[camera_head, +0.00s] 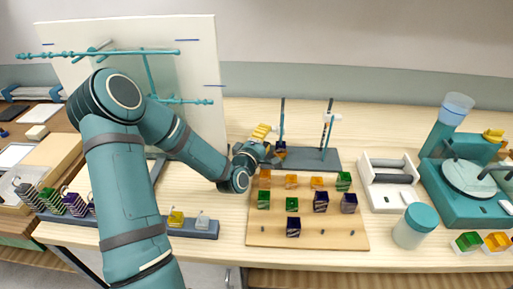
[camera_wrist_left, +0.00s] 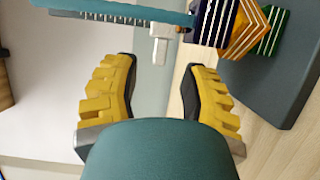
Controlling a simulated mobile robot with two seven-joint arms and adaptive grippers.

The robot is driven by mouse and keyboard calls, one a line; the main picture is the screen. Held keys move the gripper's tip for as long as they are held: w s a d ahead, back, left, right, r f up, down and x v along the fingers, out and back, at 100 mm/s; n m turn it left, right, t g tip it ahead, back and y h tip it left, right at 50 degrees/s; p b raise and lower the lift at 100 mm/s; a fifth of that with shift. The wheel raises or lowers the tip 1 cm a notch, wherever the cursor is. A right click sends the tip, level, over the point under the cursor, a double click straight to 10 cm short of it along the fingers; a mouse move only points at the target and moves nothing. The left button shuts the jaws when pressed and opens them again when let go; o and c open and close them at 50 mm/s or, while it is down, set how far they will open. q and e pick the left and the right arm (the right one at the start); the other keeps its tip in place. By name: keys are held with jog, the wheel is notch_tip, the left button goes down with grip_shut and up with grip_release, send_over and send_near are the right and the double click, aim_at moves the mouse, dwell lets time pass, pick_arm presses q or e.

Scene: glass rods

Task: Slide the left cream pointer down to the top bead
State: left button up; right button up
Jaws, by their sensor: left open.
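In the left wrist view a teal rod (camera_wrist_left: 110,10) runs in from the left to a grey base (camera_wrist_left: 285,95). Striped beads sit at its base end: a dark blue top bead (camera_wrist_left: 213,20), then an orange bead (camera_wrist_left: 247,30) and a green bead (camera_wrist_left: 271,30). The cream pointer (camera_wrist_left: 160,47) is on the rod, a short gap from the dark blue bead. My left gripper (camera_wrist_left: 160,75) is open, its yellow fingers apart on either side below the pointer. In the head view my left gripper (camera_head: 270,143) is at the left rod (camera_head: 282,115); the pointer there is not clear.
A second rod (camera_head: 329,120) with its own pointer stands right on the same base (camera_head: 318,158). A wooden board (camera_head: 275,232) with several striped cubes lies in front. A white rack (camera_head: 388,170), a teal-lidded jar (camera_head: 415,228) and a teal machine (camera_head: 465,180) stand right.

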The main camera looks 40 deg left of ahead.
pick_arm(q)
jog(key=s, duration=0.4)
jog(key=s+d, duration=0.1)
jog(key=s, duration=0.2)
dwell(0.4)
